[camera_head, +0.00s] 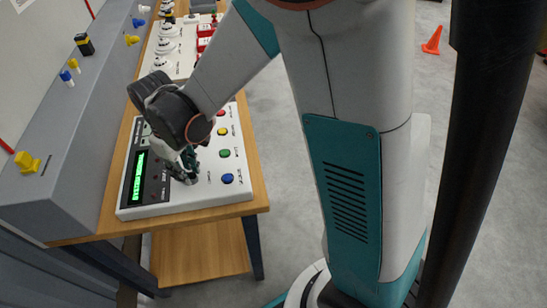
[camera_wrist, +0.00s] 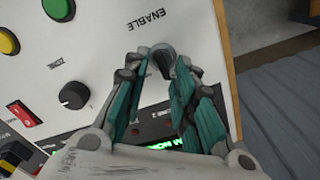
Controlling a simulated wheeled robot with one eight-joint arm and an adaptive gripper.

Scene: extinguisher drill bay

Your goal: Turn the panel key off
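The panel key (camera_wrist: 162,58) is a dark grey piece on the white control panel (camera_wrist: 110,30), beside the printed word ENABLE in the wrist view. My gripper (camera_wrist: 163,62) has its two teal-padded fingertips one on each side of the key, with no clear gap left at the tips. It looks shut on the key. In the head view my gripper (camera_head: 189,166) is low over the near part of the panel (camera_head: 185,200), left of the blue button. The key is hidden there behind the fingers, so its turn cannot be read.
Near the key are a black knob (camera_wrist: 74,95), a red rocker switch (camera_wrist: 24,113), a green-lit display (camera_head: 138,178) and a blue button (camera_head: 227,178). The panel sits on a wooden bench (camera_head: 258,190) by a grey wall ledge (camera_head: 70,140). Open floor lies to the right.

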